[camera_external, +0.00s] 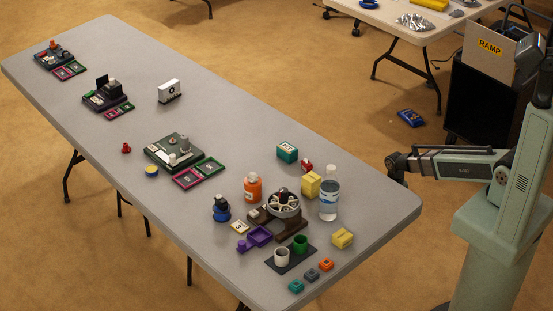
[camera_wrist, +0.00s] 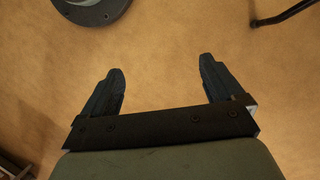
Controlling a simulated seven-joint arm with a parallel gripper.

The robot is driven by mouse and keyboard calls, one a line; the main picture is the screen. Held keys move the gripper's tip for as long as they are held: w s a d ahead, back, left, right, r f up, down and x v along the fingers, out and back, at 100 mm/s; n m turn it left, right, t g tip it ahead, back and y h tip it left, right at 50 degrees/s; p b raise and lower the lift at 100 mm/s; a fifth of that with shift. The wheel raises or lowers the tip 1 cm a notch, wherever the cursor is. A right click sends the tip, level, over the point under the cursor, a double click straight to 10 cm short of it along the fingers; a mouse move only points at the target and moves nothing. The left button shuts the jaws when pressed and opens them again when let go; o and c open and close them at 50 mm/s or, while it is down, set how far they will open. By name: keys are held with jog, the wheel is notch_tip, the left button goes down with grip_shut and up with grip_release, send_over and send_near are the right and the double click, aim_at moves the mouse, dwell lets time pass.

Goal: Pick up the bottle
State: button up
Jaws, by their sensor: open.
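A clear water bottle (camera_external: 329,196) with a blue-and-white label stands upright near the right edge of the long grey table (camera_external: 230,120). An orange bottle-like container (camera_external: 252,187) with a white label stands farther left. My gripper (camera_wrist: 161,64) is open and empty in the wrist view, with its two dark fingers apart over the tan floor. No bottle shows in that view. In the external view my arm (camera_external: 458,164) reaches left from its column, and its dark end is off the table's right edge, apart from the water bottle. The fingers cannot be made out there.
Close to the water bottle are a yellow box (camera_external: 311,185), a yellow block (camera_external: 342,238), a brown stand with a wheel (camera_external: 284,205) and a dark mat with two cups (camera_external: 301,243). A teal box (camera_external: 287,151) stands behind.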

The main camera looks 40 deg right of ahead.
jog(key=w+r+m+t, duration=0.3)
jog(key=w+r+m, duration=0.6)
jog(key=w+r, duration=1.45)
jog(key=shift+m+y, duration=0.3)
jog(key=shift+m, duration=0.1)
jog(key=a+r, duration=0.4)
jog(key=a, duration=0.1)
jog(key=a+r, duration=0.4)
jog(key=a, duration=0.1)
jog(key=a+r, duration=0.4)
jog(key=a, duration=0.1)
jog(key=shift+s+a+r, duration=0.2)
jog(key=shift+s+r, duration=0.1)
jog(key=s+a+r, duration=0.3)
jog(key=a+r, duration=0.1)
jog(key=a, duration=0.2)
jog(key=s+a+r, duration=0.3)
jog(key=a, duration=0.3)
notch_tip(320, 180, up, 13)
jog(key=h, duration=0.2)
send_over(331, 178)
jog(key=w+d, duration=0.1)
jog(key=w, duration=0.1)
jog(key=shift+s+r+n, duration=0.15)
jog(key=shift+s+n, duration=0.1)
jog(key=shift+n, duration=0.05)
jog(key=shift+s, duration=0.15)
jog(key=shift+s+f, duration=0.1)
jog(key=shift+f, duration=6.75)
